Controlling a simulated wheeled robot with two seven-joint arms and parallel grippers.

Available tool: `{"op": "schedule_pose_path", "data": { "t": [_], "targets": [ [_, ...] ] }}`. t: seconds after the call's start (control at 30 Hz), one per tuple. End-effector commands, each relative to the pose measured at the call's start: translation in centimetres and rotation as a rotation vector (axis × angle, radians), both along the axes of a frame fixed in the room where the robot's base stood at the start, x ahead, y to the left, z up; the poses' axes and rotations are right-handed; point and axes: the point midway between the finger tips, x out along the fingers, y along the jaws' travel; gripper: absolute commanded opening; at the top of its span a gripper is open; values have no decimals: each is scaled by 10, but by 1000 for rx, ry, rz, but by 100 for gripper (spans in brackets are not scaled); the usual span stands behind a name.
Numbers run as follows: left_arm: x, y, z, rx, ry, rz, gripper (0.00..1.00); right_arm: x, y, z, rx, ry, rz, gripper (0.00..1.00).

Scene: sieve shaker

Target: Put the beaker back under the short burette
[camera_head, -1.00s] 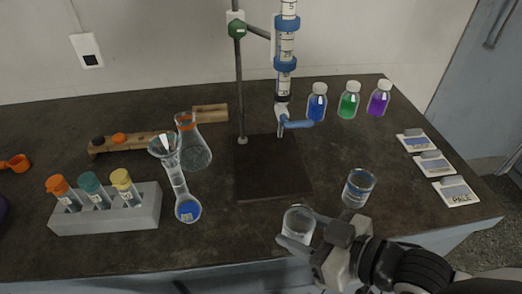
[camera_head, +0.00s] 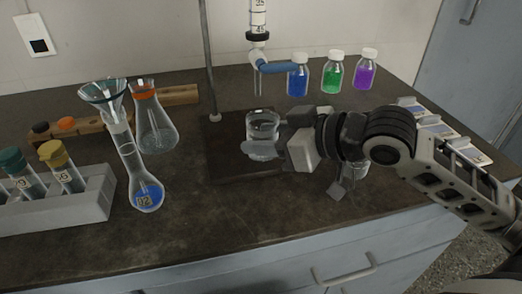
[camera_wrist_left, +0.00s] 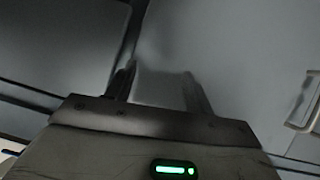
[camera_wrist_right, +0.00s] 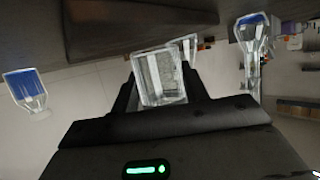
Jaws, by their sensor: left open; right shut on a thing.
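The clear glass beaker (camera_head: 262,124) is held upright in my right gripper (camera_head: 268,142), just above or over the dark stand base; whether it touches is unclear. The beaker also shows between the fingers in the right wrist view (camera_wrist_right: 160,76). The burette (camera_head: 258,20) hangs on the stand behind, with a blue stopcock (camera_head: 275,68) and its tip (camera_head: 258,88) just above and behind the beaker in the picture. My left gripper (camera_wrist_left: 158,84) is open and empty, facing grey cabinet fronts; it is outside the head view.
The stand base (camera_head: 222,165) and rod (camera_head: 209,60) are close by. A volumetric flask with funnel (camera_head: 145,195), an Erlenmeyer flask (camera_head: 156,125) and a tube rack (camera_head: 60,212) stand left. Colored bottles (camera_head: 332,75) stand behind right. Another glass vessel (camera_head: 362,170) is partly hidden by my right arm.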

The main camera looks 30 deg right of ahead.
Motion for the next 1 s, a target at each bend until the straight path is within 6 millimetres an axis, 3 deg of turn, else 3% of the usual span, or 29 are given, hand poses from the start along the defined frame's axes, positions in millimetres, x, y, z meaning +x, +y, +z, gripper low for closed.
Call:
{"op": "schedule_pose_path", "data": {
  "t": [0.37, 0.4, 0.53, 0.63, 1.0],
  "targets": [
    [-1, -1, -19, 4, -28, -7, 53, 15, -5, -3, -3, -7, -2, 21],
    [-1, -1, -10, 4, -28, -7, 53, 24, -8, 3, 2, -2, -4, 21],
    [-1, -1, -8, 3, -28, -7, 53, 41, -11, 4, 2, -1, -3, 21],
    [-1, -1, -15, 2, -23, -8, 53, 38, -10, -12, 1, 4, 0, 21],
    [1, -2, -19, 5, -14, -12, 53, 38, -11, -14, 0, 0, -1, 21]
  ]
}}
